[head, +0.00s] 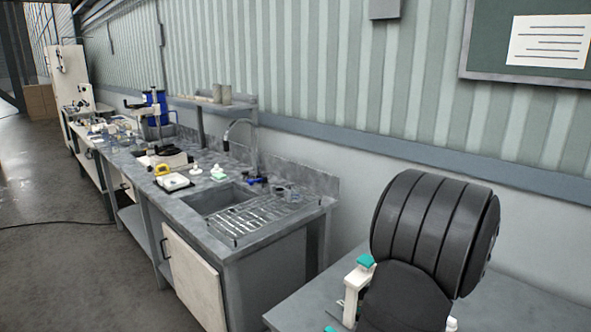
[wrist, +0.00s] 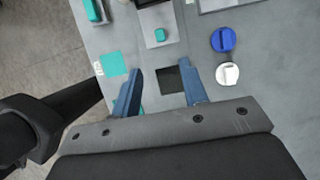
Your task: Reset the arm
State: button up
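My gripper (wrist: 162,92) shows in the wrist view with its two blue fingers spread apart. Nothing is between the fingers, and it is above a grey table (wrist: 262,82). A dark square (wrist: 171,80) on the table shows beyond and between the fingertips. In the head view a dark, ribbed part of my arm fills the lower right; the gripper itself is not visible there.
In the head view a bench with a sink (head: 222,198) stands along the wall.

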jog(key=x, duration=1.1)
jog(key=s+x, duration=0.1)
jog(key=x, duration=0.4)
jog(key=shift+w+d+f, duration=0.15)
jog(key=shift+d+f, duration=0.1)
jog(key=shift+f, duration=0.3)
jog(key=s+d, duration=0.2)
jog(key=shift+s+d+r, duration=0.2)
jog(key=shift+s, duration=0.05)
jog(key=w+v, duration=0.1)
jog(key=v, duration=1.6)
jog(key=w+a+f+g+h, duration=0.2)
jog(key=w+a+g+h, duration=0.1)
jog(key=w+a, duration=0.1)
jog(key=shift+a, duration=0.45)
jog(key=shift+w, duration=0.1)
jog(key=shift+c, duration=0.4)
